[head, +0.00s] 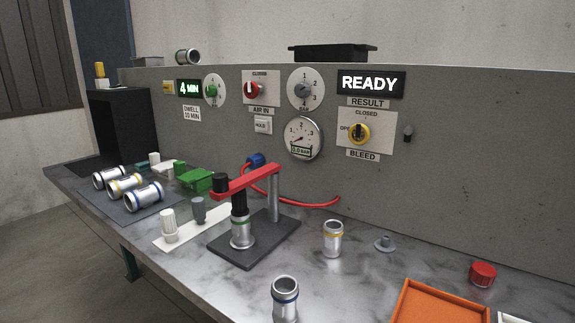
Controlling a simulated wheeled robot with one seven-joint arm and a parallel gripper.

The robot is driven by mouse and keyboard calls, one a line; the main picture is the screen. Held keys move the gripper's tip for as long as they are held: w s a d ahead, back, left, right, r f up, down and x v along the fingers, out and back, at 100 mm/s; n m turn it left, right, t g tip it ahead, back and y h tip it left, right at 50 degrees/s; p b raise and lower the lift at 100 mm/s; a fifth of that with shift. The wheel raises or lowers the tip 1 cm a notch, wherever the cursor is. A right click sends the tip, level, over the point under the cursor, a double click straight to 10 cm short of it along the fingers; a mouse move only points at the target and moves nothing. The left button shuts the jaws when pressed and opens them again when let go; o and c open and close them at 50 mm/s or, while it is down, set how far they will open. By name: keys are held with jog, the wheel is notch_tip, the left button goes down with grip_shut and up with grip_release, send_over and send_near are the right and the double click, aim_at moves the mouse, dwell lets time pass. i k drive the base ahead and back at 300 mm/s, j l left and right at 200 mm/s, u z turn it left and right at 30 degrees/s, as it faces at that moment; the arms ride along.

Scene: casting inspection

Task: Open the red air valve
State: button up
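The red air valve (252,90) is a round red knob on a white plate on the grey panel, left of centre in the head view. The plate reads "CLOSED" above the knob, and a label below reads "AIR IN". A small light-coloured grip shows at the knob's left side; its exact pointing is too small to tell. The pressure gauge (303,138) to its lower right has a green "0.0 BAR" readout. My gripper is not in the head view, and nothing touches the valve.
The yellow bleed valve (358,132) and the READY display (370,83) are to the right. A red-armed clamp (245,181) holds a green-banded casting below the valve. Banded castings lie on a dark mat (118,216) at left. An orange tray (440,304) is at front right.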

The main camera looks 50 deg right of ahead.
aim_at(250, 87)
jog(key=z, duration=1.35)
jog(key=i+j+u, duration=0.2)
jog(key=u, duration=0.15)
jog(key=i+j+u, duration=0.1)
jog(key=i+u, duration=0.45)
jog(key=u, duration=0.15)
